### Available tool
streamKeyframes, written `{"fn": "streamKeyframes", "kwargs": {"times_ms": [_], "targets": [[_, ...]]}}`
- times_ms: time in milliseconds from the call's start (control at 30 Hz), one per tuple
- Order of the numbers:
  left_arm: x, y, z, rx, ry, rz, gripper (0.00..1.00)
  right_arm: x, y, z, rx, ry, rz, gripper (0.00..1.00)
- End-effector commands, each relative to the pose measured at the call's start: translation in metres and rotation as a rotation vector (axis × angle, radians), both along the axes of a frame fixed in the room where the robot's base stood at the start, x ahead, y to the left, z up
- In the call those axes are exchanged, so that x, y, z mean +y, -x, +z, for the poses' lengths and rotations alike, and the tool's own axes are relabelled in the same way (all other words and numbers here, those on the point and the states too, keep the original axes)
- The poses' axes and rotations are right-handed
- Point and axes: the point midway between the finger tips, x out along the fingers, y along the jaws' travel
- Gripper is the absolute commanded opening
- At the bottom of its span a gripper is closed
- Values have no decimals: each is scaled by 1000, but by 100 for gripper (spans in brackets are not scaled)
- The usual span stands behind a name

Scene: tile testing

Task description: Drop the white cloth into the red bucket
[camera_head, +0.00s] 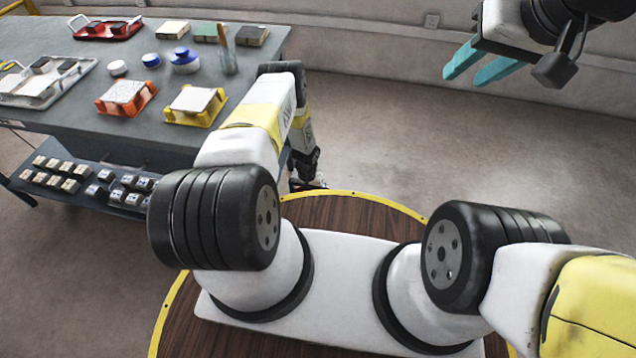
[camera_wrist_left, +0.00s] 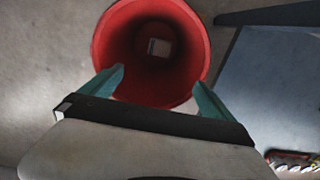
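The red bucket (camera_wrist_left: 195,75) stands on the floor, seen from above in the left wrist view. A small pale, squarish thing (camera_wrist_left: 159,47) lies deep inside it; I cannot tell whether it is the white cloth. My left gripper (camera_wrist_left: 159,80) is above the bucket's near rim, with its teal fingers wide apart and nothing between them. In the head view the left arm reaches down beside the table, and its gripper and the bucket are mostly hidden there. My right gripper (camera_head: 466,79) is raised at the upper right, empty, with its teal fingers apart.
A grey table (camera_head: 60,118) stands at the left, with an orange stand (camera_head: 115,109) and a yellow stand (camera_head: 178,119) bearing pale tiles. A white tray (camera_head: 30,101) and a red tray (camera_head: 95,38) are on it. Several blocks fill a lower shelf. The floor at right is clear.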

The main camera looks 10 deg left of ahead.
Motion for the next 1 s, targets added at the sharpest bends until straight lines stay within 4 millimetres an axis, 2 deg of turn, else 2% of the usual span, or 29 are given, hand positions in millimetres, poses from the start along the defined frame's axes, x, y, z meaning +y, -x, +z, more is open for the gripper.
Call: {"fn": "streamKeyframes", "kwargs": {"times_ms": [167,600,733,1000], "targets": [[0,0,5,0,0,-1,100,0,0,0,0,0,0,36],[0,-1,70,-1,0,0,100,0,0,0,0,0,0,36],[0,0,77,0,0,0,100,0,0,0,0,0,0,36],[0,0,78,0,0,0,100,0,0,0,0,0,0,36]]}}
